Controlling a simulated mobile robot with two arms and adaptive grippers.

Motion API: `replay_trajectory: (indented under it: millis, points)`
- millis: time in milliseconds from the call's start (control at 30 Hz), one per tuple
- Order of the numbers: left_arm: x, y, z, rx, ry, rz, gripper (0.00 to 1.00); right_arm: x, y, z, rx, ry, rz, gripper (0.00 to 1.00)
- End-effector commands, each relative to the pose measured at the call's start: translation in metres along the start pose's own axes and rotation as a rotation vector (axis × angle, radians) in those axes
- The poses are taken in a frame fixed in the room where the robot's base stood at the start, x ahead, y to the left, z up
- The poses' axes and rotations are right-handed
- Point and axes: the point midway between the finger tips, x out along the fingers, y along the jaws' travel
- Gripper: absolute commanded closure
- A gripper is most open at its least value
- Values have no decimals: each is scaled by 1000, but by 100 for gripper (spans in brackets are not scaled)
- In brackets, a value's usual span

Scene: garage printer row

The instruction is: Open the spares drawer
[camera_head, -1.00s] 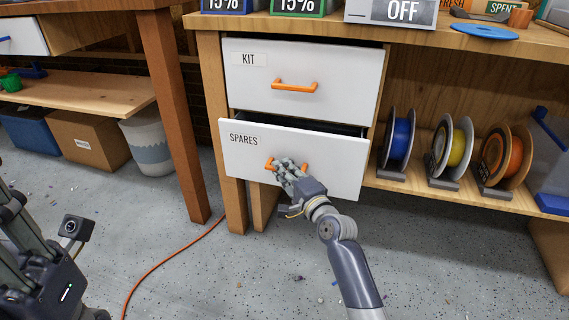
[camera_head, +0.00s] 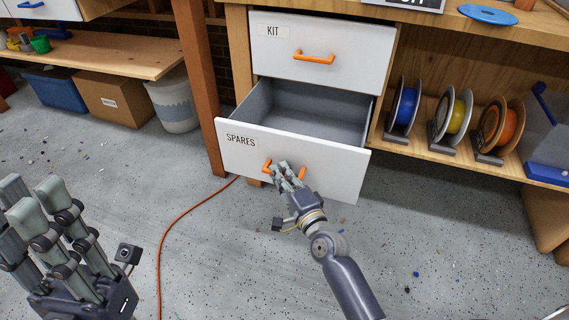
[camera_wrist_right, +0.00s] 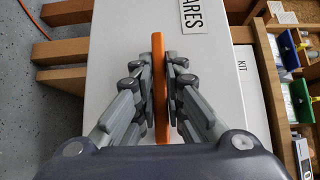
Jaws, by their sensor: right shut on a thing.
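The spares drawer (camera_head: 333,172) is a white-fronted drawer with a grey inside, pulled well out below the KIT drawer (camera_head: 345,50). The part of its inside that shows looks empty. Its orange handle (camera_head: 267,166) is between the fingers of my right gripper (camera_head: 288,172), which is shut on it. In the right wrist view the orange handle (camera_wrist_right: 159,60) runs between the two sets of fingers of my right gripper (camera_wrist_right: 160,85). My left gripper (camera_head: 50,225) is at the lower left, away from the drawers, with its fingers raised and apart.
Filament spools (camera_head: 452,115) stand on the wooden shelf to the right. A cardboard box (camera_head: 115,97), a blue bin (camera_head: 55,90) and a white bucket (camera_head: 172,105) sit at the left. An orange cable (camera_head: 178,222) lies on the floor. Open floor lies before the drawer.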

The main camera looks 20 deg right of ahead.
Motion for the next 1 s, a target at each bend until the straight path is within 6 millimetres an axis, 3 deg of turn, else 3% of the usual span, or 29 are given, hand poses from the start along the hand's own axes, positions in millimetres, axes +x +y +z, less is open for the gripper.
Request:
replay_trajectory:
  millis: [367, 400, 467, 500, 833, 1000]
  points:
    - [0, 0, 0, 0, -1, 0, 75, -2, 1, 1, 0, 1, 1, 100]
    - [0, 0, 0, 0, -1, 0, 75, -2, 1, 0, 0, 1, 1, 85]
    - [0, 0, 0, 0, -1, 0, 75, -1, 1, 1, 0, 1, 1, 71]
    - [0, 0, 0, 0, -1, 0, 75, -1, 1, 1, 0, 1, 1, 69]
    - [2, 0, -1, 1, 4, -1, 75, -2, 1, 1, 0, 1, 0, 69]
    - [2, 0, 0, 1, 3, -1, 75, -19, 2, 1, 0, 1, 3, 69]
